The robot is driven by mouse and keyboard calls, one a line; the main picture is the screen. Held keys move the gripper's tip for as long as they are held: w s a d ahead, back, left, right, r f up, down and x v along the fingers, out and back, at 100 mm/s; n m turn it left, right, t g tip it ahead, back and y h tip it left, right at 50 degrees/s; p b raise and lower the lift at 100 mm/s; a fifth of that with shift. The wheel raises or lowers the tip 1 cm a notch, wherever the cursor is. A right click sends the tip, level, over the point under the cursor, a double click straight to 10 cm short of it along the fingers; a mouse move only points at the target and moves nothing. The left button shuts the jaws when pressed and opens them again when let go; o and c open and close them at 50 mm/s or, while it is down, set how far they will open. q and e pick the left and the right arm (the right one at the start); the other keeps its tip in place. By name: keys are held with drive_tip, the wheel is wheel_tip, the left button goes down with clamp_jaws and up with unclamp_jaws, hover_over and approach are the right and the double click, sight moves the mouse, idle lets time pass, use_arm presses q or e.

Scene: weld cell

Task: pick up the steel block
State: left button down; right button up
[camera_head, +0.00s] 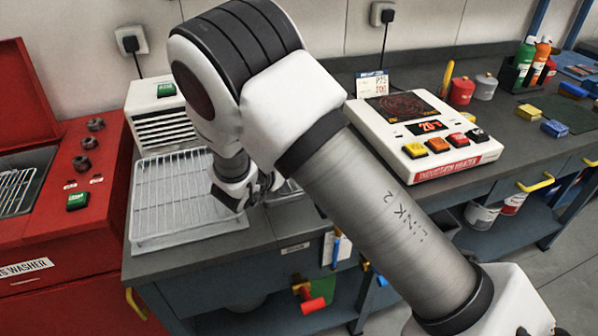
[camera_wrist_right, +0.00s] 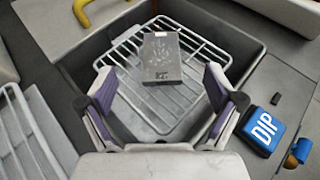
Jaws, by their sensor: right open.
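The steel block (camera_wrist_right: 162,57) is a dark grey block with stamped marks and a small pale label. In the right wrist view it lies on a wire rack (camera_wrist_right: 130,99) inside a dark sunken tray. My right gripper (camera_wrist_right: 158,86) is open, with one purple-padded finger on each side of the picture. The block shows beyond and between the fingertips, and nothing is held. In the head view my right gripper (camera_head: 268,186) is over the bench beside the wire cooling rack; the block is hidden there by my arm. My left gripper is not in view.
A white wire rack (camera_head: 180,200) lies on the bench (camera_head: 190,257) to the left. A white induction heater (camera_head: 425,135) stands to the right. A red parts washer (camera_head: 60,215) adjoins at far left. A blue DIP block (camera_wrist_right: 264,131) lies right of the tray.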

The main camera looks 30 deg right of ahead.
wheel_tip(320, 180, down, 2)
drive_tip(key=shift+w+f+b, duration=0.1)
drive_tip(key=shift+f+b, duration=0.1)
drive_tip(key=shift+b, duration=0.25)
drive_tip(key=shift+w+d+f, duration=0.1)
drive_tip(key=shift+w+f, duration=0.1)
drive_tip(key=shift+w, duration=0.05)
drive_tip(key=p+x, duration=0.1)
drive_tip(key=x, duration=0.2)
drive_tip(key=p+x, duration=0.1)
drive_tip(key=x, duration=0.3)
drive_tip(key=shift+s+d, duration=0.2)
drive_tip(key=shift+d, duration=0.05)
drive_tip(key=shift+w+d+f, duration=0.1)
drive_tip(key=shift+d, duration=0.1)
drive_tip(key=shift+a, duration=0.1)
drive_tip(key=shift+c, duration=0.4)
drive_tip(key=c, duration=0.6)
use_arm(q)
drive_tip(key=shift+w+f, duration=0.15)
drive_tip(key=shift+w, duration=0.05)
use_arm(e)
clamp_jaws()
